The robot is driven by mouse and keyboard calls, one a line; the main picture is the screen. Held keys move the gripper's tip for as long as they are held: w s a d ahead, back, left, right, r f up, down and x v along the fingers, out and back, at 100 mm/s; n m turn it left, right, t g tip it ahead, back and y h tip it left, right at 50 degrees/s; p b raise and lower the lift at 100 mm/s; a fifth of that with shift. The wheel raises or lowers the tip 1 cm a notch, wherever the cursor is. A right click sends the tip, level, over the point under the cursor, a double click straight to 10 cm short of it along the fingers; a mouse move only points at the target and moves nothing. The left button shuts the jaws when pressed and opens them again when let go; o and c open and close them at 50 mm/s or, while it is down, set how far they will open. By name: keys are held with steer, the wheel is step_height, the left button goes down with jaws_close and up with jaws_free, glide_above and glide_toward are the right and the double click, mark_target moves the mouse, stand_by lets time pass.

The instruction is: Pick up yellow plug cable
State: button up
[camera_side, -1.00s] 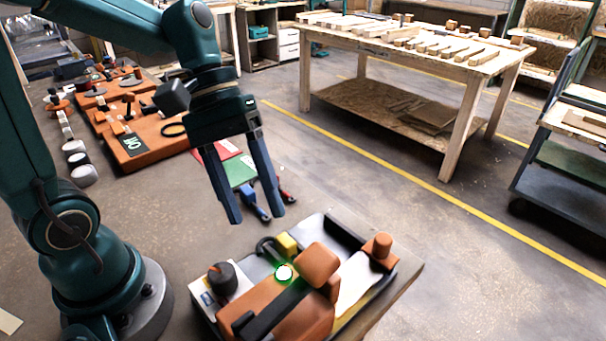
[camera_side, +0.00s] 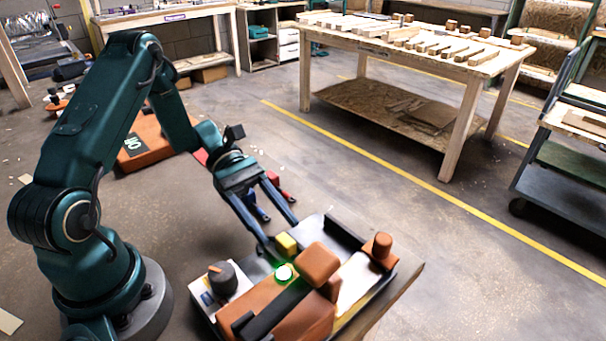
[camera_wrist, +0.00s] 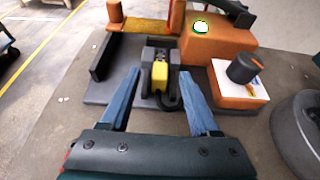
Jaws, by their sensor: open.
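The yellow plug (camera_side: 286,243) sits on the grey part of the work board, beside the orange blocks. In the wrist view the yellow plug (camera_wrist: 160,75) rests in a dark holder, with its black cable (camera_wrist: 168,102) curling at the near side. My gripper (camera_side: 281,241) is open and empty, its fingers slanting down toward the plug. In the wrist view my gripper (camera_wrist: 162,85) has one finger on each side of the plug, apart from it. In the side view the cable is mostly hidden behind a finger.
A black knob (camera_side: 222,277) on a white plate stands left of the plug. A glowing green-ringed button (camera_side: 284,273) and an orange upright block (camera_side: 319,264) are close by. A black rail (camera_side: 345,232) edges the far side. Blue and red tools lie on the floor behind.

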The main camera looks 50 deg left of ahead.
mark_target(285, 238)
steer(key=shift+x, duration=2)
jaws_close()
